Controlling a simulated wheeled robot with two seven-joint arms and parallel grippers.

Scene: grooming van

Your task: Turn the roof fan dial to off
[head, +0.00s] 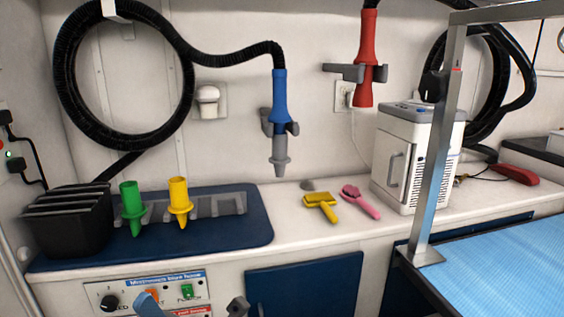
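A white round knob (207,96) sits on a square plate on the back wall, left of the blue dryer nozzle. A black dial (110,302) with marks around it sits on the white control panel (96,291) at the lower left. The labels are too small to read, so I cannot tell which one is the roof fan dial. A blue-grey piece (149,303) at the bottom edge, in front of the panel, may be a fingertip of my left gripper; the rest is cut off.
A blue mat (258,222) on the counter carries a black bin (68,222) and green (131,203) and yellow (179,200) nozzles. Blue (280,97) and red (367,55) dryer nozzles hang above. A metal post (436,160) and blue table (510,262) stand at right.

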